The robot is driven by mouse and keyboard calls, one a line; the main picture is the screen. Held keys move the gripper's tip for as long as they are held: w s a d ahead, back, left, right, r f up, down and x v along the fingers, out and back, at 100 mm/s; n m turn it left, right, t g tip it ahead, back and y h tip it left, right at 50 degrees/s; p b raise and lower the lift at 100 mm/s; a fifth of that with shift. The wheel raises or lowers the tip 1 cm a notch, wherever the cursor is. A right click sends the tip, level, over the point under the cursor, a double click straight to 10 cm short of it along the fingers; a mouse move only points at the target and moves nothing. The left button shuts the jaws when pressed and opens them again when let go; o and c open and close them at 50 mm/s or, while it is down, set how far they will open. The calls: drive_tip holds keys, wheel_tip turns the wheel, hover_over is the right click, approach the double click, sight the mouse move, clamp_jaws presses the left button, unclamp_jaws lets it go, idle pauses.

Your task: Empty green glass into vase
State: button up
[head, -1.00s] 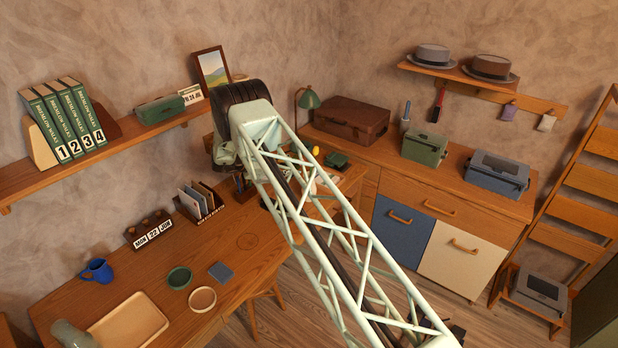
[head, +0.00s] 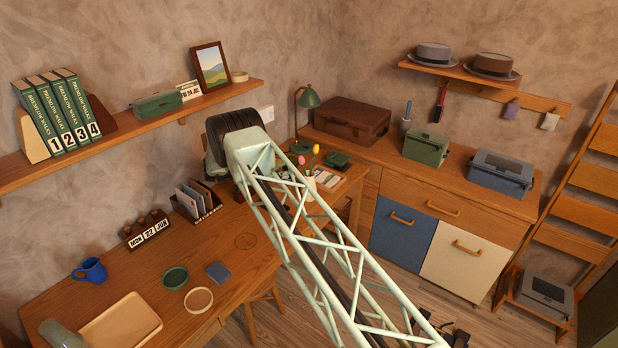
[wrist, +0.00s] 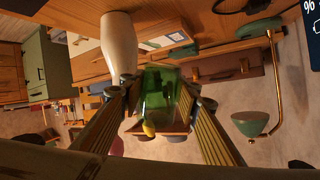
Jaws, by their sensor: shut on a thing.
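My gripper (wrist: 162,92) is shut on the green glass (wrist: 160,88), which sits between its two fingers in the wrist view. That view looks upside down. The white vase (wrist: 118,42) stands on the desk just left of the glass there, its mouth close to the glass and the left finger. A yellow tulip (wrist: 149,130) shows below the glass. In the head view the vase (head: 310,184) is partly behind my arm, with pink and yellow tulips above it. The gripper and glass are hidden there. I cannot tell what the glass holds or its exact tilt.
The green lamp (head: 308,100) stands behind the vase, near a brown suitcase (head: 350,118). A card holder (head: 196,202) and calendar blocks (head: 150,228) are on the desk at left. The shelf (head: 150,122) with books runs above. The desk front holds a tray (head: 122,322) and small dishes.

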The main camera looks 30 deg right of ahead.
drive_tip(key=shift+w+a+f+b, duration=0.1)
drive_tip(key=shift+w+f+b, duration=0.05)
drive_tip(key=shift+f+b, duration=0.75)
drive_tip(key=shift+w+a+r+n+h+b, duration=0.1)
drive_tip(key=shift+w+r+n+h+b, duration=0.1)
drive_tip(key=shift+r+n+h+b, duration=0.55)
drive_tip(key=shift+w+a+r+n+h+b, duration=0.1)
drive_tip(key=shift+w+r+b, duration=0.2)
drive_tip(key=shift+r, duration=0.85)
drive_tip(key=shift+w+a+r+n+g+h+b, duration=0.15)
drive_tip(key=shift+r+n+h+b, duration=0.25)
drive_tip(key=shift+r+b, duration=0.3)
drive_tip(key=shift+w+a+r+n+g+h+b, duration=0.15)
drive_tip(key=shift+r+n+h+b, duration=0.25)
drive_tip(key=shift+r, duration=0.45)
